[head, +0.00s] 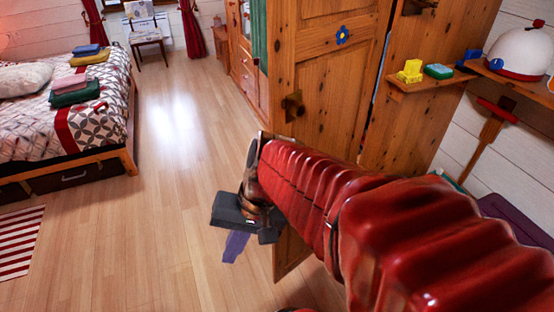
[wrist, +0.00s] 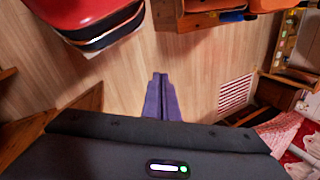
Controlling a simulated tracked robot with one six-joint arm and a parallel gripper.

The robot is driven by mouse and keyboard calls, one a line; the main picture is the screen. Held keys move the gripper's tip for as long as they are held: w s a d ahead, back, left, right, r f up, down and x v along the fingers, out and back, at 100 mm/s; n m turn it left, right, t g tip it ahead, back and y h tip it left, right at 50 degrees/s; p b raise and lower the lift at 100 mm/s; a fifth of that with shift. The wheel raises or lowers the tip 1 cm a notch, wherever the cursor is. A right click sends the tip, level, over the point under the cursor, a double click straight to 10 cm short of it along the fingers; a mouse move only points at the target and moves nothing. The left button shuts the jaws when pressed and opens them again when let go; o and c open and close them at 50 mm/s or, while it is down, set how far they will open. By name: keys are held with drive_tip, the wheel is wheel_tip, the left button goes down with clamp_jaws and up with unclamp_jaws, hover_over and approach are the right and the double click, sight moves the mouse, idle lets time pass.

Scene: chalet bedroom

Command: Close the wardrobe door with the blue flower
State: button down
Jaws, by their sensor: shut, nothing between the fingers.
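The wooden wardrobe door (head: 325,95) with the blue flower (head: 343,35) stands open in the head view, swung out into the room. A dark metal handle or latch (head: 292,106) is near its left edge. Green cloth (head: 259,35) shows just left of the door, by the wardrobe. My gripper (head: 235,246) is low over the floor, left of the door's lower part, with its purple fingers pointing down. In the wrist view the fingers (wrist: 161,98) are together, with nothing between them. My red arm hides much of the door's lower part.
The bed (head: 110,110) stands at the left, with a striped rug (head: 18,242) in front. The floor (head: 180,170) between bed and door is clear. A small shelf (head: 425,83) with yellow and green items is right of the door. A chair (head: 148,38) stands at the back.

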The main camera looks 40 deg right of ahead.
drive_tip(key=w+d+f+m+t+y, duration=0.25)
drive_tip(key=w+d+m+t, duration=0.2)
drive_tip(key=d+m, duration=0.35)
drive_tip(key=w+d+f+m+t+y, duration=0.1)
drive_tip(key=w+d+m+t+y, duration=0.3)
drive_tip(key=m, duration=0.5)
drive_tip(key=s+d+f+m+t+h, duration=0.1)
drive_tip(key=s+d+m+t+h, duration=0.1)
drive_tip(key=d, duration=0.4)
drive_tip(key=s+d+f+m+t+h, duration=0.1)
drive_tip(key=s+d+m+t+h, duration=0.1)
drive_tip(key=d+m, duration=0.4)
drive_tip(key=s+d+f+m+t+h, duration=0.1)
drive_tip(key=d+m+t+h, duration=0.2)
drive_tip(key=d+h, duration=0.3)
drive_tip(key=shift+s+d+f+m+t, duration=0.25)
drive_tip(key=shift+s+d+m+t, duration=0.15)
drive_tip(key=shift+d, duration=0.15)
drive_tip(key=shift+w, duration=0.15)
drive_tip(key=w, duration=1.3)
drive_tip(key=shift+w+a, duration=0.2)
drive_tip(key=shift+w, duration=0.2)
